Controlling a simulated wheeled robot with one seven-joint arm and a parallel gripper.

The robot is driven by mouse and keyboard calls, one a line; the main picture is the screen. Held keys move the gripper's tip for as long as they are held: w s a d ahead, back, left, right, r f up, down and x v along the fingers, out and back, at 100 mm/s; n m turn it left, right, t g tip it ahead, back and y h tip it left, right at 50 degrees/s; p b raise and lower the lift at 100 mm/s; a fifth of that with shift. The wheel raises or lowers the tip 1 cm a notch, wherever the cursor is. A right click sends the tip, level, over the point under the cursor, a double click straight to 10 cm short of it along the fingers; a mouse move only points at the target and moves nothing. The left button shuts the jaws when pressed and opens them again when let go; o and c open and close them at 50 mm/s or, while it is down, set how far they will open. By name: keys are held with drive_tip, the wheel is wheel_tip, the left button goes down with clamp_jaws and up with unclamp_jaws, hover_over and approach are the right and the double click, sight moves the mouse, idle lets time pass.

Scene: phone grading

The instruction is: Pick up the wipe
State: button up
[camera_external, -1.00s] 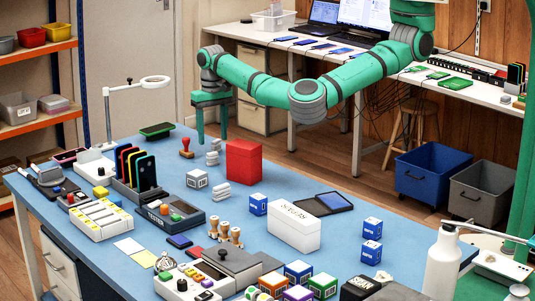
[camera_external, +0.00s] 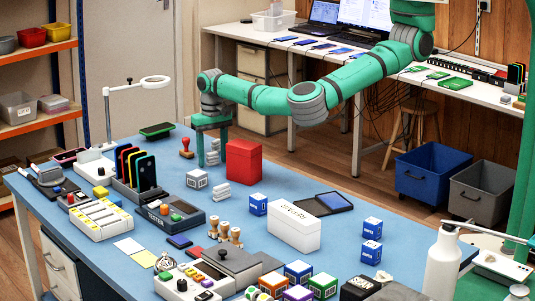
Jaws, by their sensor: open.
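Small white bundles that look like folded wipes lie on the blue table in two groups. The far group (camera_external: 213,158) is directly below and between the fingers of my gripper (camera_external: 212,160). The near group (camera_external: 220,190) lies just in front, left of the red box's lower corner. My gripper is open and points down, its fingers low over the far group. I cannot tell whether the fingers touch a bundle. The fingers partly hide the far group.
A red box (camera_external: 243,162) stands close to the right of my gripper. A red-handled stamp (camera_external: 186,147) stands close to the left. A white cube (camera_external: 197,179) sits in front. Phones in a rack (camera_external: 138,170) stand farther left. The table's far middle is fairly clear.

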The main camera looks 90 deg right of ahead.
drive_tip(key=c, duration=1.1)
drive_tip(key=shift+r, duration=0.15)
